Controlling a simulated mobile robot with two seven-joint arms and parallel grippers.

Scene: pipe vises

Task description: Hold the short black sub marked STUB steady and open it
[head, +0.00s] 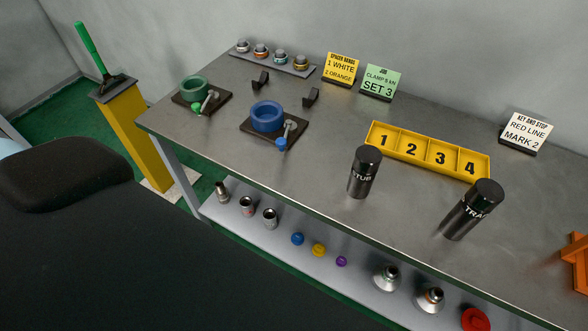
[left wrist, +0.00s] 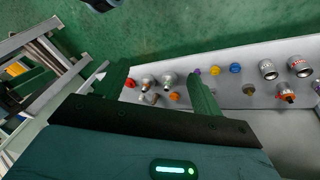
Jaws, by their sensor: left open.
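The short black sub marked STUB (head: 360,178) stands upright on the grey metal bench (head: 310,165), just in front of the yellow numbered tray. A taller black cylinder (head: 472,212), its marking starting with TRA, stands to its right. A green vise (head: 195,89) and a blue vise (head: 267,117), each with a small lever, sit on dark bases at the left; both look empty. My left gripper (left wrist: 158,82) is open in the left wrist view, with nothing held between its fingers. It points toward the lower shelf and floor; the STUB is not in that view. My right gripper is not in view.
The yellow tray (head: 404,157) has slots 1 to 4. Sign cards (head: 382,82) and a rack of small fittings (head: 272,62) line the back. A lower shelf (head: 331,276) carries several fittings and caps. A yellow post (head: 137,130) stands left. The middle bench is clear.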

